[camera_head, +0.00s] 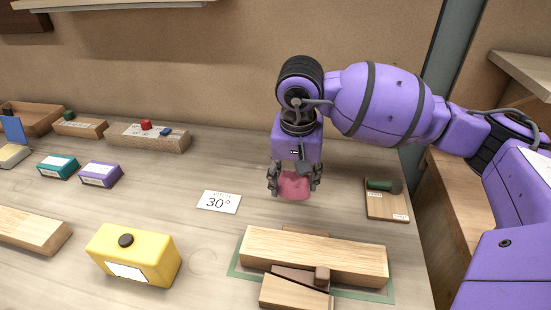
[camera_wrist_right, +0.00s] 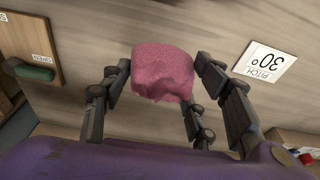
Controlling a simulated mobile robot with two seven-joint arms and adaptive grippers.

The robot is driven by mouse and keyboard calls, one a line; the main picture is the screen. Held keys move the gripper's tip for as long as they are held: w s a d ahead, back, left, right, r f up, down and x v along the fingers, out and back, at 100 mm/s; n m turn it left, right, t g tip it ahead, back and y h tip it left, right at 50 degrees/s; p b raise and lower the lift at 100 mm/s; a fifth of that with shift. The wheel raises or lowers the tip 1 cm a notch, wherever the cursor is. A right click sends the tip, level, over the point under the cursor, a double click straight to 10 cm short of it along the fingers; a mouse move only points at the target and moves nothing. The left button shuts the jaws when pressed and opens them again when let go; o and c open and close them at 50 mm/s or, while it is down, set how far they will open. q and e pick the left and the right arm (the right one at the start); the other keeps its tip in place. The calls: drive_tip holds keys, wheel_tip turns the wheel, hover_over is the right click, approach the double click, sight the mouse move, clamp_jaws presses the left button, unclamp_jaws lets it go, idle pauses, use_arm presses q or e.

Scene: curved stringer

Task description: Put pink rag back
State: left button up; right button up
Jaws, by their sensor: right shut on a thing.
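The pink rag (camera_head: 293,186) is bunched between the fingers of my right gripper (camera_head: 294,178), near the back right of the bench. The right wrist view shows the rag (camera_wrist_right: 162,72) as a rounded lump at the fingertips of my right gripper (camera_wrist_right: 165,85), with the grey fingers on both sides of it. I cannot tell whether the rag touches the bench top. My left gripper is not in view.
A white 30° card (camera_head: 219,202) lies to the left. A wooden block assembly (camera_head: 315,254) and yellow box (camera_head: 134,254) stand in front. A wooden block with red and blue pieces (camera_head: 150,138) stands behind left.

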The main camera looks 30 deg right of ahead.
sight(295, 180)
drive_tip(key=shift+w+d+f, duration=0.3)
drive_tip(key=shift+w+f, duration=0.1)
drive_tip(key=shift+f, duration=0.25)
drive_tip(key=shift+w+d+f, duration=0.25)
drive_tip(key=shift+w+f, duration=0.15)
drive_tip(key=shift+f, duration=0.2)
drive_tip(key=shift+w+f, duration=0.1)
drive_tip(key=shift+f, duration=1.4)
drive_tip(key=shift+f, duration=0.2)
drive_tip(key=o, duration=1.1)
drive_tip(key=shift+o, duration=0.2)
drive_tip(key=shift+r, duration=0.1)
drive_tip(key=r, duration=0.4)
drive_tip(key=s+r, duration=0.1)
drive_tip(key=r, duration=0.3)
drive_tip(key=a+r, duration=0.1)
drive_tip(key=r, duration=0.3)
drive_tip(key=shift+s+r, duration=0.1)
drive_tip(key=shift+s, duration=0.15)
